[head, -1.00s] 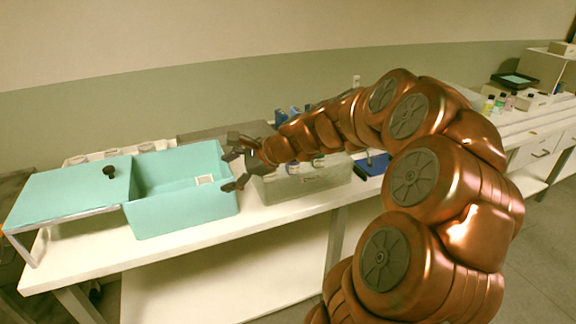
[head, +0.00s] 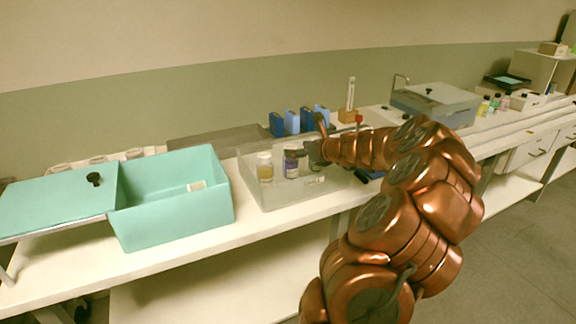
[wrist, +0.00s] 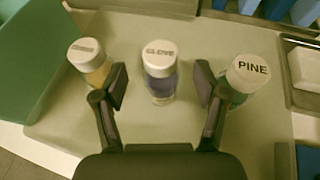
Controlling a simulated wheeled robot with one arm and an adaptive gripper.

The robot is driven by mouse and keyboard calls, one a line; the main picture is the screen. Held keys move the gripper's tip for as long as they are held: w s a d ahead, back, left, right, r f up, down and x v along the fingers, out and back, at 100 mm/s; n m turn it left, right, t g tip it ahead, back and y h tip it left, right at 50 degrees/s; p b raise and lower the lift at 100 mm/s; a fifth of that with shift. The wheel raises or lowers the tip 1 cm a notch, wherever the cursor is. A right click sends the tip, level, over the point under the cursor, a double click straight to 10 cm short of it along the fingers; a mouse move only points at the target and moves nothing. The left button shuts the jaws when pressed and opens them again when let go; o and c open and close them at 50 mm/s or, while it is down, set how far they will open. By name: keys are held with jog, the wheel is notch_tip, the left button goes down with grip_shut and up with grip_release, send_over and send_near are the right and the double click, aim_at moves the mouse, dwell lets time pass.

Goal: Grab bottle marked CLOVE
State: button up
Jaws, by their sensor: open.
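In the wrist view the CLOVE bottle (wrist: 160,72) has a white lid reading CLOVE and a purple body. It stands upright between and a little beyond the spread fingers of my gripper (wrist: 160,86), which is open and empty. In the head view the bottle with the purple body (head: 290,164) stands in the middle of a row of three, in a clear bin (head: 258,194). My gripper (head: 308,140) is just above and to the right of it there, partly hiding the row.
An amber bottle (wrist: 91,64) stands close by the left finger. A bottle marked PINE (wrist: 246,78) stands close by the right finger. A teal tub (head: 175,218) stands left of the bin. Several blue containers (head: 292,122) stand behind it.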

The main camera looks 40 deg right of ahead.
aim_at(291, 147)
jog(key=shift+r+x, duration=0.15)
jog(key=shift+x, duration=0.95)
jog(key=shift+r+x, duration=0.15)
jog(key=shift+x, duration=0.95)
jog(key=shift+w, duration=0.1)
grip_shut()
